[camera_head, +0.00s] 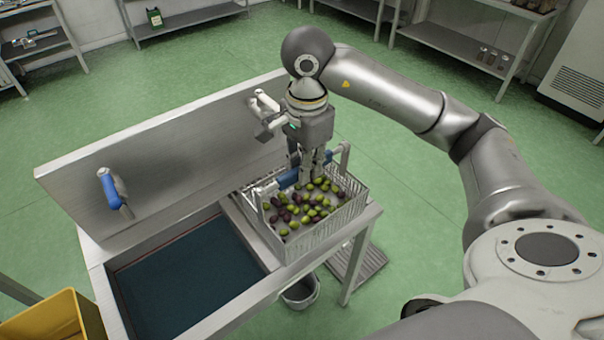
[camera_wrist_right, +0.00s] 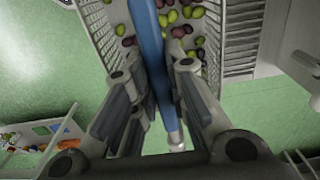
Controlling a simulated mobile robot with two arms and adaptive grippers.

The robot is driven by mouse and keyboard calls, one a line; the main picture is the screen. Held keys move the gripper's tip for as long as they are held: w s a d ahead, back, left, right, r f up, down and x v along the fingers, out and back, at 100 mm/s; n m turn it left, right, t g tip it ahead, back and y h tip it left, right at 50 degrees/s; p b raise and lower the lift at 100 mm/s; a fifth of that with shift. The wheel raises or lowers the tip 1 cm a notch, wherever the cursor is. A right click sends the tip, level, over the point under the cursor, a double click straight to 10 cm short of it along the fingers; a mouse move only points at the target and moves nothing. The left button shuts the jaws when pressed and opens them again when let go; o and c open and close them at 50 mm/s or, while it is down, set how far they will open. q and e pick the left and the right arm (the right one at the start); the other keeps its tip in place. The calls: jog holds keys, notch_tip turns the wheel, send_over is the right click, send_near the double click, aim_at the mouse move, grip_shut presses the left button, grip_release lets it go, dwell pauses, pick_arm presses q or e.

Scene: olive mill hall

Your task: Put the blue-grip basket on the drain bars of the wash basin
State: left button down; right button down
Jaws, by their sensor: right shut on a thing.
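The basket (camera_head: 340,215) is a pale wire-sided box holding green and dark olives, with a blue grip (camera_head: 287,180) across its top. My right gripper (camera_head: 308,178) is shut on this grip from above. The wrist view shows the blue grip (camera_wrist_right: 153,60) between its fingers. The basket looks level above the right end of the metal wash basin (camera_head: 160,243), beside its dark water. The basket hides most of the surface beneath it. Slats, likely the drain bars (camera_wrist_right: 240,45), show beside it in the wrist view. I cannot tell whether the basket touches them. My left gripper is not in view.
The basin's tall back panel (camera_head: 165,165) carries a blue-handled tap (camera_head: 113,190). A bucket (camera_head: 300,291) and a floor grate (camera_head: 358,262) lie below the basin's right end. A yellow crate (camera_head: 52,322) stands at lower left. Shelves line the far walls, with green floor clear between.

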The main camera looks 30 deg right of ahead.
jog(key=p, duration=0.1)
send_over(305, 192)
jog(key=w, duration=0.2)
notch_tip(305, 192, down, 3)
jog(key=w+d+f+p, duration=0.3)
jog(key=f, duration=0.5)
jog(key=shift+w+f+p, duration=0.15)
jog(key=shift+f+p, duration=0.15)
jog(key=shift+p, duration=0.1)
jog(key=shift+f, duration=0.15)
jog(key=c, duration=1.9)
grip_release()
jog(key=shift+f, duration=0.15)
jog(key=o, duration=0.5)
jog(key=shift+c, duration=0.2)
